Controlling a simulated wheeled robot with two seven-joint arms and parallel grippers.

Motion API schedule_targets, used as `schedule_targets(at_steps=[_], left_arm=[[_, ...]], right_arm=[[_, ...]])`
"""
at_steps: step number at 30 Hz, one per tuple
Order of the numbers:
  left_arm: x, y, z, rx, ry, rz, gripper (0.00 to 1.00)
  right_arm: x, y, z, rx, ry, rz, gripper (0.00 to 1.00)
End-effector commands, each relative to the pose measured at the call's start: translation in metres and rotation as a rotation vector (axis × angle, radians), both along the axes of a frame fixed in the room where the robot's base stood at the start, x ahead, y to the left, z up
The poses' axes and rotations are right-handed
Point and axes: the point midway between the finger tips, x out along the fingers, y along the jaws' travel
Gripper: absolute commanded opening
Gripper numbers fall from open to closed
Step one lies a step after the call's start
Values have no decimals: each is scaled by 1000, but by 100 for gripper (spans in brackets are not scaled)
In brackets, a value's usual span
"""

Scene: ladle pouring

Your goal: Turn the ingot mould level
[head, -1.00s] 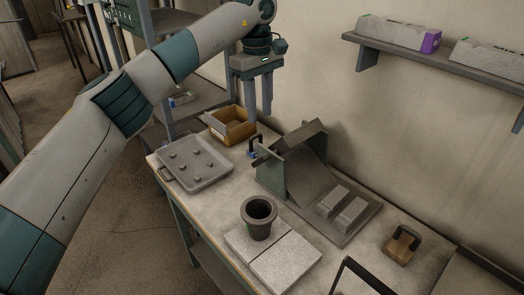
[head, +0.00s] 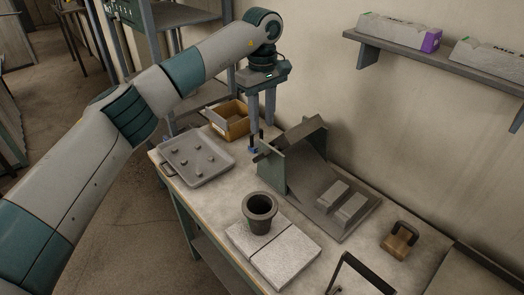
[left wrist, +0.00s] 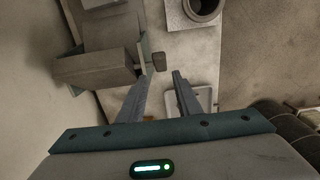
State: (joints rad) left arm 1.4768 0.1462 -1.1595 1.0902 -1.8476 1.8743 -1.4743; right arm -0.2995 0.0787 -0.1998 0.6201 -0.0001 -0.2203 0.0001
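The grey ingot mould (head: 292,136) sits tilted at the top of its stand, between greenish side plates (head: 272,174); it also shows in the left wrist view (left wrist: 95,69). A dark handle (left wrist: 159,62) sticks out at its left side, with a blue part (head: 252,149) low on it in the head view. My left gripper (head: 262,129) points down just above this handle. In the left wrist view its two fingers (left wrist: 162,82) are apart, with the handle beyond the gap between their tips. I see no contact. My right gripper is out of view.
Two grey ingots (head: 350,209) lie on the plate below the stand's ramp. A dark crucible (head: 260,211) stands on pale slabs (head: 289,254). A studded tray (head: 207,168) and a cardboard box (head: 228,119) are at the left. A brown block with a black handle (head: 399,241) is at the right.

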Motion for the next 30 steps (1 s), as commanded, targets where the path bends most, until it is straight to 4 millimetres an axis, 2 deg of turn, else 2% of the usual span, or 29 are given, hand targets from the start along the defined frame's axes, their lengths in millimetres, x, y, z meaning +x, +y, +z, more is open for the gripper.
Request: schedule_targets(at_steps=[12,18,24,30], left_arm=[[-1,0,-74,0,4,1,31],[-1,0,-103,-1,4,1,31],[0,0,-119,0,1,0,31],[0,0,-123,0,0,0,31]], right_arm=[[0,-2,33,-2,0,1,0],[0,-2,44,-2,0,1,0],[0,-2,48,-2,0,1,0],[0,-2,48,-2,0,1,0]])
